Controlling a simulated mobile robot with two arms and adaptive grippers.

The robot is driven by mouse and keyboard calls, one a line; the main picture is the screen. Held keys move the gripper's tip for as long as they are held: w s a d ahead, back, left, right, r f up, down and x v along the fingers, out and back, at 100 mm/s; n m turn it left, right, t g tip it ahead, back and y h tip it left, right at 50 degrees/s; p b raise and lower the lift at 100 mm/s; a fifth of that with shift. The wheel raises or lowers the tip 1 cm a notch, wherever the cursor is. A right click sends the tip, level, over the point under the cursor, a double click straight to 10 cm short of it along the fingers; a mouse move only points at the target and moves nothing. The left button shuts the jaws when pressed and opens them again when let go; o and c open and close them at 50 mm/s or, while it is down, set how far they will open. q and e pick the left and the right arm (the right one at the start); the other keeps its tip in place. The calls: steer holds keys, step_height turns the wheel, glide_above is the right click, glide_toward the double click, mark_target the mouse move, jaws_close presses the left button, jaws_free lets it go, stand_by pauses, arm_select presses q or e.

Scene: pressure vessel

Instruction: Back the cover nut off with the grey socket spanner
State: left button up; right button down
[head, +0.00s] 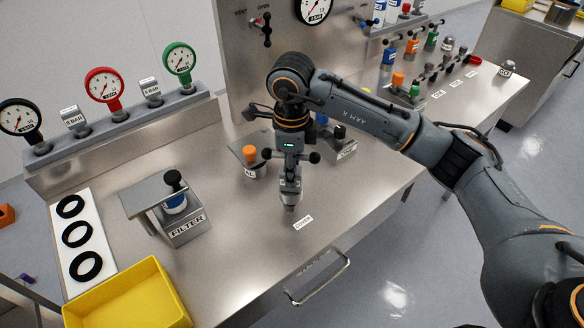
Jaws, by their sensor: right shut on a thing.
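My right gripper (290,172) points straight down over the middle of the bench, shut on the grey socket spanner (291,196). The spanner hangs upright below the fingers, its lower end close to the bench top just behind the COVER label (303,223). I cannot tell whether it touches anything there. The cover nut does not show clearly; the spanner and gripper may hide it. My left gripper is not in view.
A FILTER block (186,225) with a black knob stands at left. An orange-knobbed fitting (250,160) is close behind the gripper. Gauges (104,86) line the back left. A yellow tray (130,298) and black rings (77,234) are at front left. The bench right of the label is clear.

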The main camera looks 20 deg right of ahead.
steer(key=shift+f+b, duration=1.65)
steer(key=shift+f, duration=0.3)
steer(key=shift+n+b, duration=1.2)
steer(key=shift+w+n+b, duration=0.15)
steer(key=shift+n+b, duration=1.55)
steer(key=shift+n, duration=0.3)
steer(key=shift+n+b, duration=1.15)
steer(key=shift+n, duration=0.55)
steer(key=shift+n+b, duration=0.75)
steer(key=shift+n, duration=0.65)
steer(key=shift+r, duration=0.1)
steer(key=shift+r+p, duration=2.05)
steer(key=shift+r, duration=1.4)
